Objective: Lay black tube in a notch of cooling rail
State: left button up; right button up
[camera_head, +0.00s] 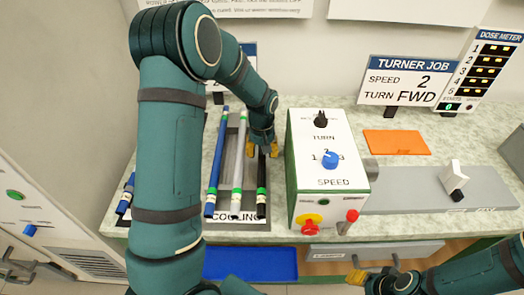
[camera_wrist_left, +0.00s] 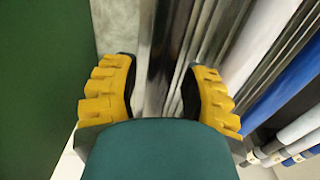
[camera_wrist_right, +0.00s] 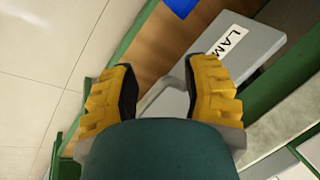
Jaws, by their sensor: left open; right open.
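The black tube (camera_head: 262,180) has a green band and lies lengthwise on the right side of the grey cooling rail (camera_head: 228,160), parallel to the other rods. My left gripper (camera_head: 262,149) is open over the tube's far part, one finger on each side. In the left wrist view a dark shiny length of the tube (camera_wrist_left: 160,60) runs between the open fingers (camera_wrist_left: 158,95); I cannot tell whether they touch it. The arm hides the tube's far end. My right gripper (camera_head: 376,270) is open and empty low at the right, in front of the bench.
A blue rod (camera_head: 217,165) and a white rod (camera_head: 240,165) lie left of the tube. The turner's control box (camera_head: 325,165) stands close on the right. A blue tray (camera_head: 250,263) is below the bench front. A grey drawer (camera_wrist_right: 235,50) is near my right gripper.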

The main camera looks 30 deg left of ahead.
pick_arm(q)
notch_tip(320, 180, up, 12)
jog(key=p, duration=0.2)
jog(key=shift+r+p, duration=0.15)
jog(key=shift+p, duration=0.15)
dwell(0.4)
